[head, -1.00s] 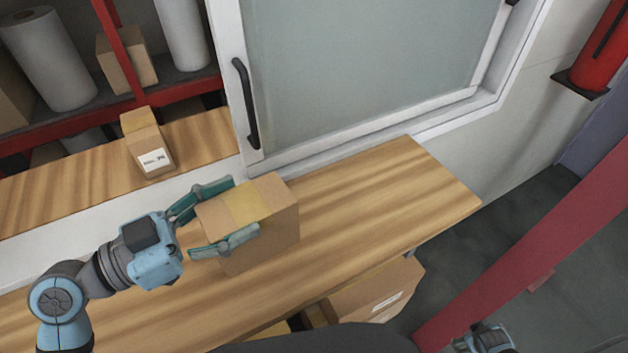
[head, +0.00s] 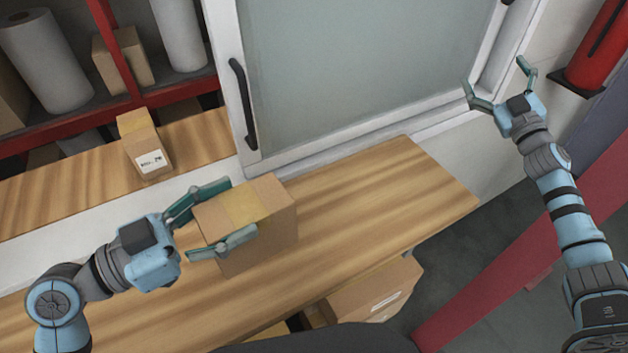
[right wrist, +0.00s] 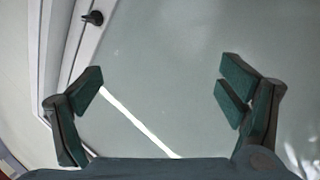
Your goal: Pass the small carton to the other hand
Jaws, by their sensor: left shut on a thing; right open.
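The small carton (head: 262,232) is a brown cardboard box with a yellowish tape strip along its top. It is in the middle of the head view, over the wooden counter; I cannot tell whether its bottom touches the wood. My left gripper (head: 222,217) is shut on it from the left, one finger along the far side and one on the near side. My right gripper (head: 498,78) is open and empty, raised at the upper right, well apart from the carton. Its two spread fingers also show in the right wrist view (right wrist: 165,95), with only glass and frame behind them.
The wooden counter (head: 400,200) is clear to the carton's right. A glass window (head: 350,70) with a black handle (head: 243,103) stands behind. Another labelled box (head: 145,145) sits at the back left. A red extinguisher (head: 600,50) hangs far right.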

